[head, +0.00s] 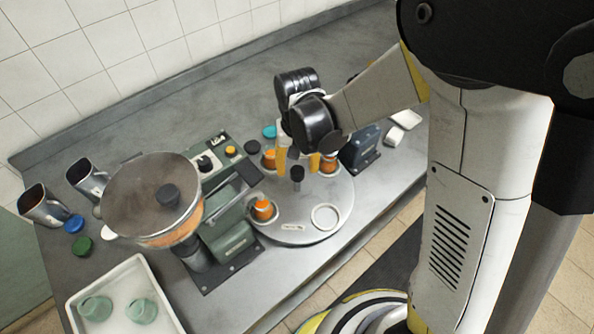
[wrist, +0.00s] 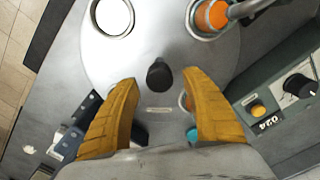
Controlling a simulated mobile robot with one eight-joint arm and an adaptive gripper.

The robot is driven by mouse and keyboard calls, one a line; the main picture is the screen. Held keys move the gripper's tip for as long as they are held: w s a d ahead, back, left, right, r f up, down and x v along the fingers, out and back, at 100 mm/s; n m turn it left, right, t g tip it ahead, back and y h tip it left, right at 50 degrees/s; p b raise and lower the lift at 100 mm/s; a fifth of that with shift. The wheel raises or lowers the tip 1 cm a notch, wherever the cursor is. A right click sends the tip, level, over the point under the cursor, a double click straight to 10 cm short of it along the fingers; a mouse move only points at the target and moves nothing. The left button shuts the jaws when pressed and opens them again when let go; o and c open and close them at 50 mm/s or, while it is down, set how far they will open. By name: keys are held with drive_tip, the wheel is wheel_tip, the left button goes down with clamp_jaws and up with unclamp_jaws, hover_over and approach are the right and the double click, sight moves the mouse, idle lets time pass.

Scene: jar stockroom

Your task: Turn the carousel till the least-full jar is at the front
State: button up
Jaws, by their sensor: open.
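The carousel (head: 302,228) is a round grey disc on the bench with a dark upright knob (head: 297,176) at its middle. An orange-filled jar (head: 263,210) sits at its left. Another orange jar (head: 269,158) is at the back left, and one more (head: 328,166) is at the back right, partly hidden by my gripper. A white-rimmed round place (head: 325,217) at the front right shows no orange. Fill levels cannot be compared clearly. My gripper (wrist: 161,80) is open and points down, its yellow fingers on either side of the knob (wrist: 160,75) in the wrist view, apparently not touching it.
A dispenser with a round hopper (head: 150,195) stands left of the carousel; its spout (wrist: 248,8) reaches over an orange jar (wrist: 210,15). A white tray (head: 122,290) with two green items is at the front left. A dark device (head: 361,150) stands behind the carousel at right.

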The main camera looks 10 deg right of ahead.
drive_tip(key=shift+f, duration=0.85)
clamp_jaws()
